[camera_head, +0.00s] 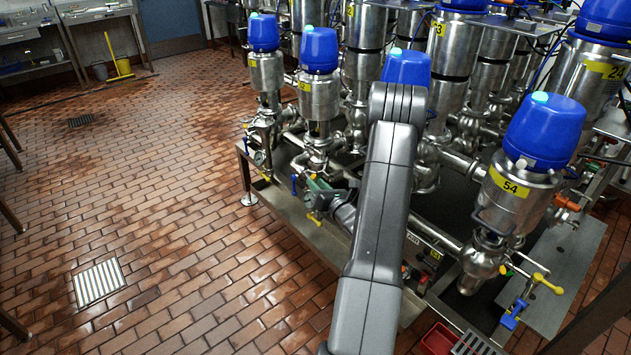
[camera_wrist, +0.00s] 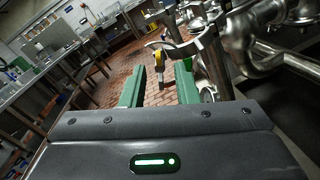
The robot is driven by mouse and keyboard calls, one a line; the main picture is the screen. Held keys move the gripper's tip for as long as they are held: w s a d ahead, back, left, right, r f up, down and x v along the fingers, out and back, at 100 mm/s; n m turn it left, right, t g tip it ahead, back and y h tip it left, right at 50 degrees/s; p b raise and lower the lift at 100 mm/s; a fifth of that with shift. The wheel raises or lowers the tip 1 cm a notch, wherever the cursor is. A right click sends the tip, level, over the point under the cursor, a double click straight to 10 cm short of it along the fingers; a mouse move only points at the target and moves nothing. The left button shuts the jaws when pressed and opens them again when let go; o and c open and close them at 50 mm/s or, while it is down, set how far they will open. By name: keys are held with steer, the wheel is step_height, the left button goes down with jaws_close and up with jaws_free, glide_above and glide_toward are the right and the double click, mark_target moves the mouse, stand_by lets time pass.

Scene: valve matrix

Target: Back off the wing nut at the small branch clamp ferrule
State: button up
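My gripper (camera_wrist: 160,82) is open, its two green fingers apart with a gap between them. In the wrist view a small yellow part (camera_wrist: 159,57) with a dark stem shows beyond the fingertips, in line with the gap; I cannot tell surely whether it is the wing nut. A curved steel clamp-like piece (camera_wrist: 186,49) lies just above and beyond the fingers. In the head view my gripper (camera_head: 317,190) is low at the front edge of the skid, among the small branch fittings. My own arm hides part of the pipework there, and the ferrule is not clearly distinguishable.
Steel valves with blue caps (camera_head: 319,50) stand in rows behind the gripper. Valve 54 (camera_head: 512,190) stands at right. A blue handle (camera_head: 294,185) and a yellow handle (camera_head: 314,218) are close to the gripper. The brick floor (camera_head: 170,220) at left is largely clear.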

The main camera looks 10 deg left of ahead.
steer(key=shift+x, duration=0.9)
steer(key=shift+c, duration=0.5)
jaws_close()
steer(key=n+b, duration=0.2)
steer(key=b, duration=0.3)
steer(key=shift+n, duration=0.4)
steer(key=shift+o, duration=0.5)
jaws_free()
steer(key=shift+s, duration=0.1)
